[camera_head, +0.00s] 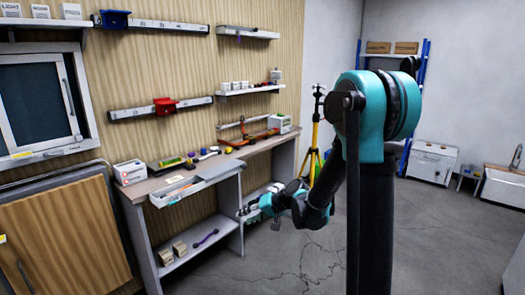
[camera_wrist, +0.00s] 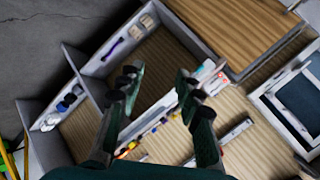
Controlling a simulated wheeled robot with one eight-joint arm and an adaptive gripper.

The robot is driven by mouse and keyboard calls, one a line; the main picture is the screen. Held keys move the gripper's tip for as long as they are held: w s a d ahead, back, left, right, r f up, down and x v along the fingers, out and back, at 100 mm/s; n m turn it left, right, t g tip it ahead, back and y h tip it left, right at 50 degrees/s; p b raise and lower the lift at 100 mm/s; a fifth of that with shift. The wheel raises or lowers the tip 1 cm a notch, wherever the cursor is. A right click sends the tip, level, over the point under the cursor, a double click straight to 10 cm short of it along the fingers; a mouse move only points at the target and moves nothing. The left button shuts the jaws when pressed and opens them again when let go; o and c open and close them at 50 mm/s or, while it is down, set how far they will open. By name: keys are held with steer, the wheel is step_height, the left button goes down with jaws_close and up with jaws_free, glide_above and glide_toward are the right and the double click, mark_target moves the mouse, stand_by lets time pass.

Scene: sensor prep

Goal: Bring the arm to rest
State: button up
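My arm (camera_head: 376,120) rises at the right of the head view and reaches down and left. My gripper (camera_head: 250,210) is at its far end, in front of the workbench (camera_head: 150,187), near the right lower shelf. In the wrist view my gripper (camera_wrist: 158,84) shows two dark fingers spread well apart. Nothing is held between them. The workbench and its shelves lie beyond the fingers, apart from them. The gripper is small in the head view and partly blends with the items on the shelf behind it.
An open drawer tray (camera_head: 205,180) juts from the bench. Small boxes (camera_head: 172,253) and a purple tool (camera_head: 206,239) lie on the lower shelf. A yellow tripod (camera_head: 315,135) stands behind my arm. A white cabinet (camera_head: 432,162) is at the back right. The grey floor (camera_head: 290,265) is clear.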

steer(key=s+d+f+h, duration=0.2)
steer(key=s+d+h, duration=0.2)
steer(key=s+d, duration=0.7)
steer(key=s+d+f+h, duration=0.3)
steer(key=s+d+h, duration=0.2)
steer(key=s+d, duration=0.7)
steer(key=shift+s+d+m, duration=0.3)
steer(key=shift+d, duration=0.55)
steer(key=shift+f, duration=0.1)
